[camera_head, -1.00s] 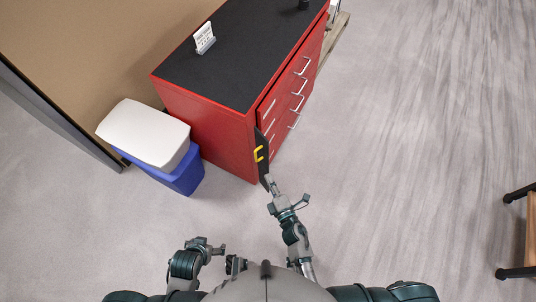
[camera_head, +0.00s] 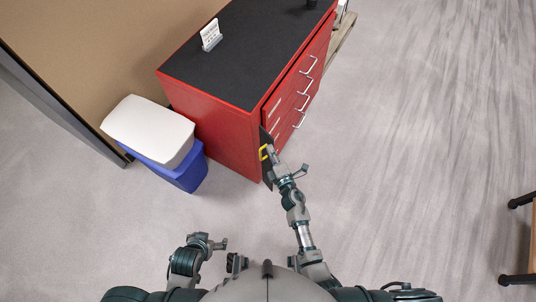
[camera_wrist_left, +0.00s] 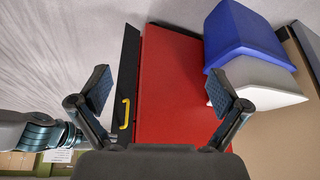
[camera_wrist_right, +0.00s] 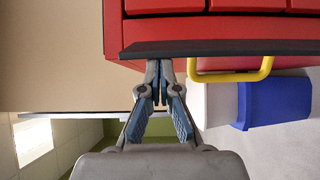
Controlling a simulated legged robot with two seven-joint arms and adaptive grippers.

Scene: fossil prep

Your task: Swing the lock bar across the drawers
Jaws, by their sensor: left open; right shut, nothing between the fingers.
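The black lock bar (camera_head: 267,174) stands at the near front corner of the red drawer cabinet (camera_head: 222,140), swung out at an angle from the drawers (camera_head: 300,100). Its yellow handle (camera_head: 263,153) also shows in the right wrist view (camera_wrist_right: 235,76) and the left wrist view (camera_wrist_left: 125,113). My right gripper (camera_head: 270,150) is shut and empty, its tips at the bar's edge beside the yellow handle; I cannot tell whether they touch it. In the right wrist view its fingertips (camera_wrist_right: 160,64) lie just below the bar. My left gripper (camera_head: 222,244) is open and empty, well away from the cabinet.
A blue bin with a white lid (camera_head: 150,128) stands left of the cabinet by the tan wall. A small white sign (camera_head: 210,35) is on the black cabinet top. A pallet-like wooden thing (camera_head: 342,42) lies beyond the cabinet.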

